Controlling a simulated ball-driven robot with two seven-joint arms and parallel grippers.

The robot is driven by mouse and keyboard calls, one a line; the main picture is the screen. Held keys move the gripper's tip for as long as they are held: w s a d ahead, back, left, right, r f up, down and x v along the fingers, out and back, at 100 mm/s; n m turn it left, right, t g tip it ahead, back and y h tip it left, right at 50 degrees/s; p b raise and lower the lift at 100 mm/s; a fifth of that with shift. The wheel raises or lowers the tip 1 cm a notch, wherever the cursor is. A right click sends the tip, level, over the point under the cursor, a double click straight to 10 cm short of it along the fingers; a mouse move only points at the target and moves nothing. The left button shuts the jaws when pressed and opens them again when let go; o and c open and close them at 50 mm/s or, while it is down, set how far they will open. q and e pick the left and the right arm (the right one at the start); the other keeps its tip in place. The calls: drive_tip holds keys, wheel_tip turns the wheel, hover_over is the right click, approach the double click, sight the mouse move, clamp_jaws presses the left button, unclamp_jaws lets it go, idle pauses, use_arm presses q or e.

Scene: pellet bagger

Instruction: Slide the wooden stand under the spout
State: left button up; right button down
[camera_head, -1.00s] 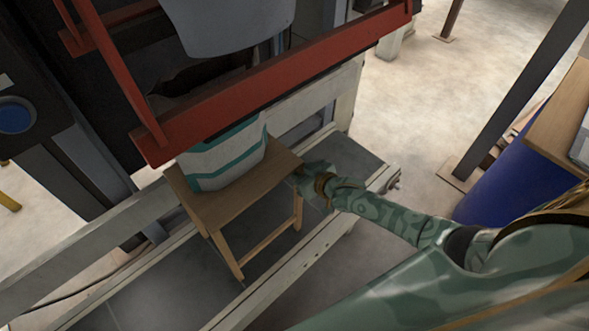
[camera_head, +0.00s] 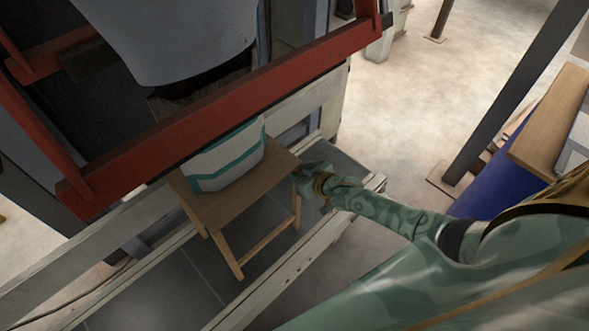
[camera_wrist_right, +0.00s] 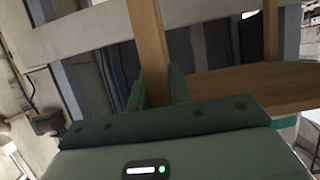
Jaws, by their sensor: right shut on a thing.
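The wooden stand (camera_head: 232,208) stands upright on the grey floor plate between pale rails. A white bag with teal bands (camera_head: 226,162) sits on its top, partly hidden by a red bar. The spout (camera_head: 170,35) is a wide grey cylinder at the upper left, above the red bar. My right gripper (camera_head: 305,180) is at the stand's right edge. In the right wrist view, my right gripper (camera_wrist_right: 157,88) is shut around an upright wooden piece of the stand (camera_wrist_right: 149,45), with the top board (camera_wrist_right: 255,84) beside it. My left gripper is out of view.
The red frame bar (camera_head: 225,105) crosses close above the bag. A pale rail (camera_head: 290,265) runs along the stand's near side. Open floor lies beyond.

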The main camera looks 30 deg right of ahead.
drive_tip(key=shift+d, duration=0.15)
drive_tip(key=c, duration=1.2)
unclamp_jaws()
drive_tip(key=shift+s, duration=0.1)
drive_tip(key=shift+s+r, duration=0.15)
drive_tip(key=shift+s, duration=0.15)
drive_tip(key=p+v, duration=0.5)
drive_tip(key=v, duration=1)
drive_tip(key=shift+s+r, duration=0.15)
drive_tip(key=shift+r, duration=0.05)
